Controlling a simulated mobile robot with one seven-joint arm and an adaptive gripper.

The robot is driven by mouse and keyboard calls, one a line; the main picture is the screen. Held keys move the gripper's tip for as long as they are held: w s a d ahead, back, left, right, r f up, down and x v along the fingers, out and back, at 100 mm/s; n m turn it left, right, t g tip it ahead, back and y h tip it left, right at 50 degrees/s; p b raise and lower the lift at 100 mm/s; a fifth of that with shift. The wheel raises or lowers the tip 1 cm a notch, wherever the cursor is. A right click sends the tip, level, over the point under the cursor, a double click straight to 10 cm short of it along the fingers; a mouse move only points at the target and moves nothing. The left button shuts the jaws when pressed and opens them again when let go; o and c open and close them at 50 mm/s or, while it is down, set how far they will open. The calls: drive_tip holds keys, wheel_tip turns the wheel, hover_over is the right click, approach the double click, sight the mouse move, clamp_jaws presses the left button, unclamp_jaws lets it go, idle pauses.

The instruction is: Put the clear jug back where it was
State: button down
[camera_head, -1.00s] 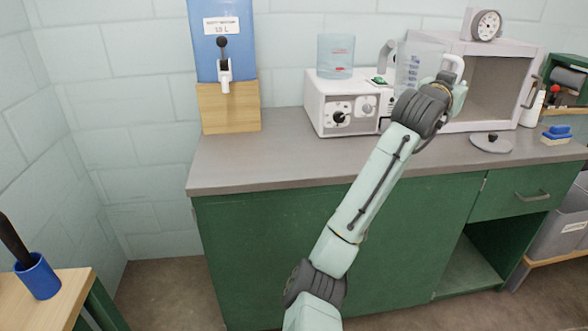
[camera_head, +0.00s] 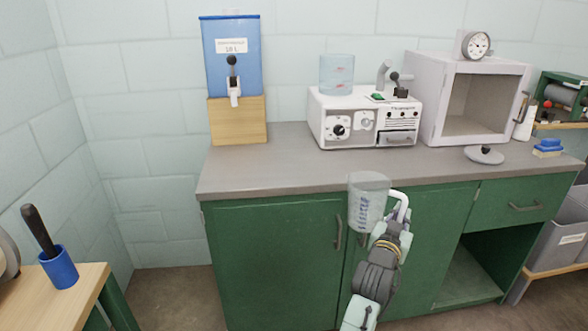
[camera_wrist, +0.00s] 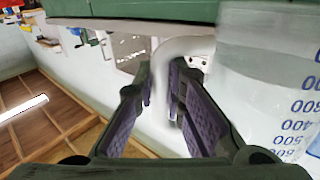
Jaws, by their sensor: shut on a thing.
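The clear jug (camera_head: 366,200) with blue volume markings is in front of the counter's green cabinet doors in the head view, its rim near the height of the counter edge. My gripper (camera_head: 402,215) is on the right side of it, shut on its white handle. In the wrist view the jug (camera_wrist: 265,85) fills the right side, and my gripper's dark fingers (camera_wrist: 165,95) close around the pale handle. The jug looks close to upright in the head view. I cannot tell whether it holds liquid.
The grey counter (camera_head: 290,165) has clear space at its front and left. A wooden table (camera_head: 70,290) stands lower left.

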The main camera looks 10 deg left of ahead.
drive_tip(key=s+a+f+n+y, duration=0.1)
drive_tip(key=s+a+f, duration=0.3)
drive_tip(key=f, duration=0.8)
drive_tip(key=s+a+f+n+y, duration=0.1)
drive_tip(key=s+a+f+y, duration=0.2)
drive_tip(key=f, duration=1)
drive_tip(key=s+a+f+n+t+y, duration=0.1)
drive_tip(key=s+a+f, duration=0.3)
drive_tip(key=f, duration=0.9)
drive_tip(key=a+n+y, duration=0.1)
drive_tip(key=a, duration=0.2)
drive_tip(key=shift+s+a+f, duration=0.2)
drive_tip(key=shift+s, duration=0.2)
drive_tip(key=shift+w, duration=0.1)
